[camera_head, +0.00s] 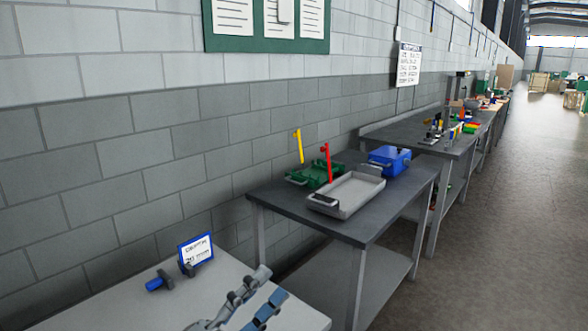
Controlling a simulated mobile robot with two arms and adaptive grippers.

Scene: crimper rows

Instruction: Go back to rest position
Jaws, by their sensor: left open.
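My left gripper (272,284) shows low in the view, over the front right part of the light grey table (105,306). Its two slim fingers, one grey and one blue, lie apart with dark joints along them. It is open, and I see nothing between the fingers. Most of my left arm is cut off by the bottom edge. My right gripper is not in view.
A blue-framed sign (196,250) and a blue and dark item (160,283) stand on the near table. A dark table (375,222) behind holds a green tray (312,177), a grey tray (345,194) and a blue box (389,159). Open floor (480,250) lies right.

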